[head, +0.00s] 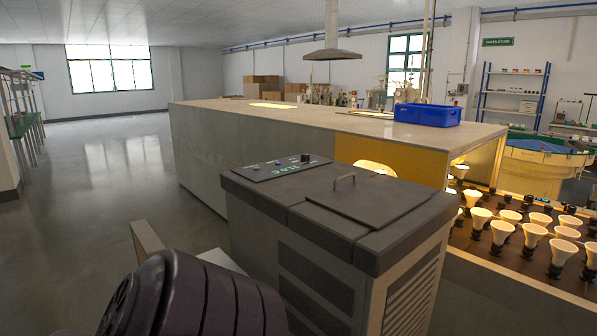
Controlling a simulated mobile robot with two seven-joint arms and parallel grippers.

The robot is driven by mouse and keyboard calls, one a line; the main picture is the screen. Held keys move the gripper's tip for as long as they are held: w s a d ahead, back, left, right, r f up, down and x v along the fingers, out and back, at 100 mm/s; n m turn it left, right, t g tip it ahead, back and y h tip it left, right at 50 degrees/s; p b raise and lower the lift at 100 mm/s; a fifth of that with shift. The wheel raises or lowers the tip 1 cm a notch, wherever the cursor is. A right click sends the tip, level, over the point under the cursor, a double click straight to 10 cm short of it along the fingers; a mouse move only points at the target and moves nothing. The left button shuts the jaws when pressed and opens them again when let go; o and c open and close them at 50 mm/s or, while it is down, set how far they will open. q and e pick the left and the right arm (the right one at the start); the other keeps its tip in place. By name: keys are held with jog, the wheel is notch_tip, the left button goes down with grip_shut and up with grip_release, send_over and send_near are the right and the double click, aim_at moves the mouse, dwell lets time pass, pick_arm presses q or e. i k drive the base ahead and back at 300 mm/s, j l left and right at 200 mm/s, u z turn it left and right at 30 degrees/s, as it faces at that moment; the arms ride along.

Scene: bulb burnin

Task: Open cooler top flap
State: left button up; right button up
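The cooler (300,245) is a grey box with a dark top, standing front and center in the head view. Its top flap (372,200) is a flat dark panel on the right part of the top. The flap lies flat and closed. A small metal handle (344,181) stands up near its far edge. A control panel with a green display (283,168) sits on the left part of the top. Neither of my grippers is in view. A dark rounded part at the bottom left looks like my own arm and hides the cooler's lower left.
A long counter (300,118) stands behind the cooler, with a blue crate (427,114) on it. A rack of several bulbs (520,235) in sockets is close on the right. The floor (110,165) to the left is open.

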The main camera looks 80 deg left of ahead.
aim_at(372, 203)
jog(key=u, duration=1.45)
